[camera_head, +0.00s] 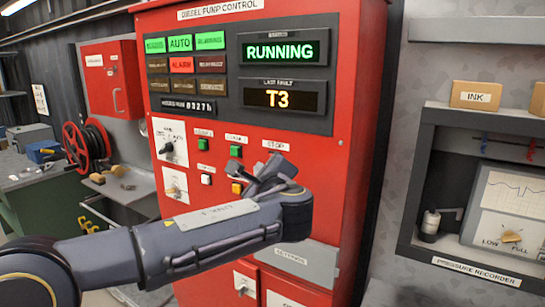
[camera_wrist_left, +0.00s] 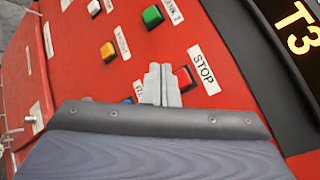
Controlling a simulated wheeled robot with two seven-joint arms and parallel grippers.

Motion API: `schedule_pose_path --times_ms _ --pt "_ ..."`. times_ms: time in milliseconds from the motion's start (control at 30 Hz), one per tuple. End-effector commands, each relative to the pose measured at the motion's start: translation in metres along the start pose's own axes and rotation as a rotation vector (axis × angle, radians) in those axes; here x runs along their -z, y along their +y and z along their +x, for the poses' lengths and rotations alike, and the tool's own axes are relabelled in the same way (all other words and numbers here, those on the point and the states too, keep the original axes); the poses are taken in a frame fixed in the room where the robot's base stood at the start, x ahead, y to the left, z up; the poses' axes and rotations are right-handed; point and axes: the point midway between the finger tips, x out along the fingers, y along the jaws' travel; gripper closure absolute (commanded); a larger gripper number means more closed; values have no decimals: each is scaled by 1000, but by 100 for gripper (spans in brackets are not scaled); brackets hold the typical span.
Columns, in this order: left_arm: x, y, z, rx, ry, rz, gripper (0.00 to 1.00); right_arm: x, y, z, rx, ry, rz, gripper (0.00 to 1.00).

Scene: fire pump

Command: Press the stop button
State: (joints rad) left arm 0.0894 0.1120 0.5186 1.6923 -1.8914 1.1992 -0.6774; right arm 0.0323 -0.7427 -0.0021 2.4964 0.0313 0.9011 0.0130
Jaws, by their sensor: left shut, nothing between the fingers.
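The red stop button (camera_wrist_left: 184,78) shows in the left wrist view, next to its white STOP label (camera_wrist_left: 204,69). In the head view the STOP label (camera_head: 276,144) shows on the red pump panel (camera_head: 330,170), but the button below it is hidden by my left gripper (camera_head: 276,166). My left gripper is shut and empty. In the left wrist view its fingertips (camera_wrist_left: 160,68) are just left of the stop button and overlap its edge; I cannot tell whether they touch it. My right gripper is not in view.
Green buttons (camera_head: 235,151), a white button (camera_head: 206,179) and a yellow button (camera_head: 237,188) sit left of my gripper. The display above reads RUNNING (camera_head: 281,51). A pressure recorder (camera_head: 505,215) stands in a recess at right; a red hose reel (camera_head: 86,146) is at left.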

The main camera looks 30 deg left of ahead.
Motion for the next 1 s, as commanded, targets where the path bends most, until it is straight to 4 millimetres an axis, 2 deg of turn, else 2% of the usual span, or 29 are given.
schedule_pose_path --times_ms 300,1000 --pt "12 -12 17 -1 0 0 100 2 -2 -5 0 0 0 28" --pt "13 -13 18 0 0 0 100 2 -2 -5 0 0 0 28"
